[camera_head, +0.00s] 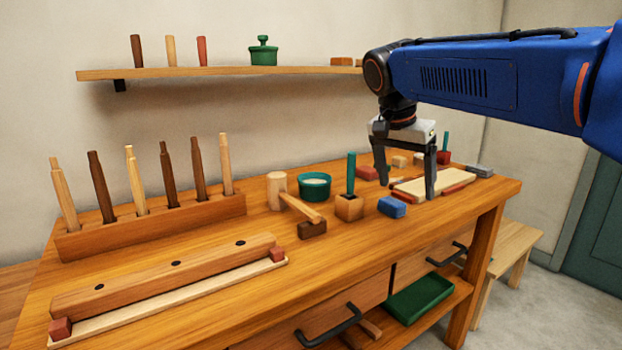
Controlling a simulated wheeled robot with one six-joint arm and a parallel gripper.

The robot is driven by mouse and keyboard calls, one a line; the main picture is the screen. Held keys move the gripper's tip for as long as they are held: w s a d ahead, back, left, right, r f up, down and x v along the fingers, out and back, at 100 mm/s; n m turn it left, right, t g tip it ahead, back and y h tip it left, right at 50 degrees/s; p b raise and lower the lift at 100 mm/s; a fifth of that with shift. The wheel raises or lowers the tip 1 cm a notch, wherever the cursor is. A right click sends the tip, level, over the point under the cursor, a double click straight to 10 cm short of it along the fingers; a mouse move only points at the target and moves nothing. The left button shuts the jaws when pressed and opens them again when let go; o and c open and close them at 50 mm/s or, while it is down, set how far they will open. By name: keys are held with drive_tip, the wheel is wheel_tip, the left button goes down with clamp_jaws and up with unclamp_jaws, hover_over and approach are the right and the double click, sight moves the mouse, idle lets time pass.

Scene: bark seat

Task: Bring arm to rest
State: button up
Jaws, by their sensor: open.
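My gripper (408,190) hangs from my blue arm at the right of the view, pointing down over the right part of the wooden workbench (240,316). Its two dark fingers are apart, with nothing seen between them that it holds. A pale board (434,181) with reddish blocks at its edges lies behind and beside the fingers. A blue block (392,207) lies just left of the nearer finger. I cannot tell whether the fingertips touch the bench or the board.
A peg rack (160,227) stands at the back left, and a long drilled bar (165,277) lies in front. A mallet (278,190), a green pot (314,187) and a block with a green-handled tool (349,207) stand mid-bench. A shelf (220,73) runs along the wall.

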drive_tip(key=s+d+f+n+t+y, duration=0.1)
drive_tip(key=s+d+f+n, duration=0.3)
drive_tip(key=s+f, duration=0.7)
drive_tip(key=s+d+f+n+t+y, duration=0.1)
drive_tip(key=s+d+f+n, duration=0.3)
drive_tip(key=s+f, duration=0.8)
drive_tip(key=s+n+y, duration=0.1)
drive_tip(key=s, duration=0.3)
drive_tip(key=shift+f, duration=0.25)
